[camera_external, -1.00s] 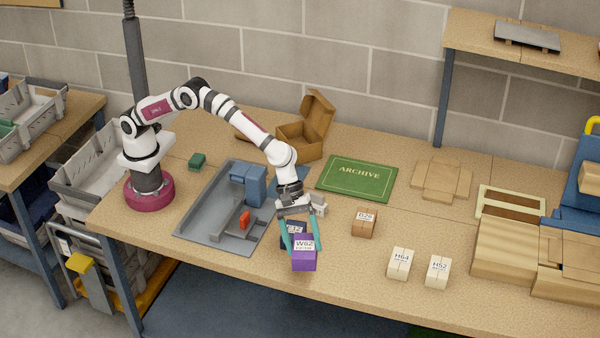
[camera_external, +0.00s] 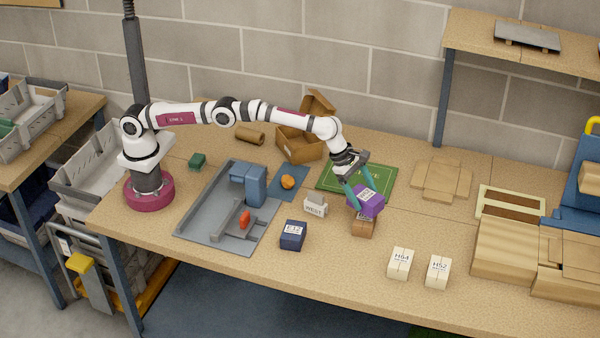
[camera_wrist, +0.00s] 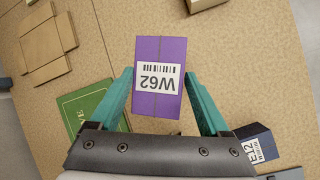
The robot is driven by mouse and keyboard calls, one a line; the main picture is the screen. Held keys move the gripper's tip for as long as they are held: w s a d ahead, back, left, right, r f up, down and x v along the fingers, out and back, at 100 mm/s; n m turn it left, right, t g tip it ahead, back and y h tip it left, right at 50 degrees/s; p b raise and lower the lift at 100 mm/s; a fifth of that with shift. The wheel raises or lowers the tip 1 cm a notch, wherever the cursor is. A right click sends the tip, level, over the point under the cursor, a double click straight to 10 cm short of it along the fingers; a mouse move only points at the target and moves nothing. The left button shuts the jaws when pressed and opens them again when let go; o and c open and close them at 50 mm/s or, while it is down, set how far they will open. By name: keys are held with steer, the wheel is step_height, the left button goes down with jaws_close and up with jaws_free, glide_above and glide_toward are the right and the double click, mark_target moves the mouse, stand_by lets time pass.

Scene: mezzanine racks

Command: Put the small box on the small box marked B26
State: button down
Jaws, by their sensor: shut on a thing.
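My gripper (camera_external: 365,190) is shut on the purple small box marked W62 (camera_external: 367,206). The wrist view shows this box (camera_wrist: 157,60) between my two teal fingers, label upward. In the external view it looks somewhat tilted and sits over the brown small box (camera_external: 362,229), hiding most of its top and label. I cannot tell whether the two boxes touch. The brown box, whose label earlier seemed to read B26, is hidden in the wrist view.
A dark blue box marked E12 (camera_external: 292,236) and a white WEST block (camera_external: 316,206) stand to the left. White boxes H64 (camera_external: 400,263) and H52 (camera_external: 438,271) are front right. A green ARCHIVE board (camera_external: 330,178) lies behind. Bare table lies right of the brown box.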

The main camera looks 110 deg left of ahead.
mark_target(363, 203)
steer(key=shift+w+a+f, duration=0.1)
steer(key=shift+a+f, duration=0.15)
steer(key=shift+a, duration=0.1)
steer(key=shift+f, duration=2)
jaws_free()
steer(key=shift+f, duration=0.1)
